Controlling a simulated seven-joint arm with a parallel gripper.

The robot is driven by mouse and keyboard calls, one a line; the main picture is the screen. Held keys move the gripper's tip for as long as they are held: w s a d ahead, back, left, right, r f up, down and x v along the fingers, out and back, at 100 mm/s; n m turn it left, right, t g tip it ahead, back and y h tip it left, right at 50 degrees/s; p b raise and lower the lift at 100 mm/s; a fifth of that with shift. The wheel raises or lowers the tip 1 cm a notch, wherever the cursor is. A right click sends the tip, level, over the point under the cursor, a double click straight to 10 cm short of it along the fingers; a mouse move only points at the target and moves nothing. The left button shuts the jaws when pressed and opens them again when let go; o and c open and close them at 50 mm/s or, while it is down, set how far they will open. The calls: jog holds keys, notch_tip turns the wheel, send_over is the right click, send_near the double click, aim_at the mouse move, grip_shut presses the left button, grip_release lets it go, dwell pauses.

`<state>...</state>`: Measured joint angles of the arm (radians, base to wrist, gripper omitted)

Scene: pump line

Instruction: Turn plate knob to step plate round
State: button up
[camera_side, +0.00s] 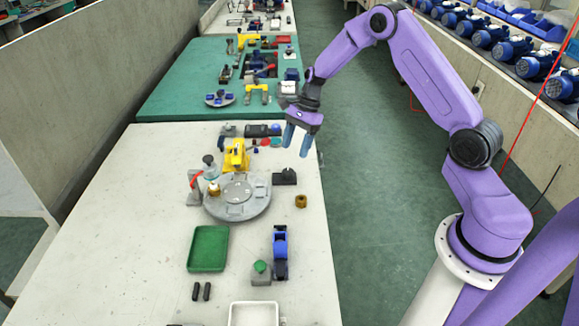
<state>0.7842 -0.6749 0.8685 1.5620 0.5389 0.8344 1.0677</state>
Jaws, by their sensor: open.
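The round grey plate (255,207) lies flat on the near white bench, with small fittings around its face. A small brass-coloured knob-like piece (301,201) stands on the bench just right of the plate, apart from its rim. I cannot tell for sure that it is the plate knob. My gripper (297,143) is open and empty, with its blue fingers pointing down. In the picture it is above and to the right of the plate, near the bench's right edge, touching nothing.
A yellow device (236,155) stands behind the plate, and a red-handled clamp (194,181) at its left. A dark block (284,177) is at the right. In front are a green tray (208,249), a green button box (261,270) and a blue device (280,250).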

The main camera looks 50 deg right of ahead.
aim_at(288, 171)
jog(key=x, duration=0.7)
jog(key=shift+f, duration=0.25)
jog(key=c, duration=1)
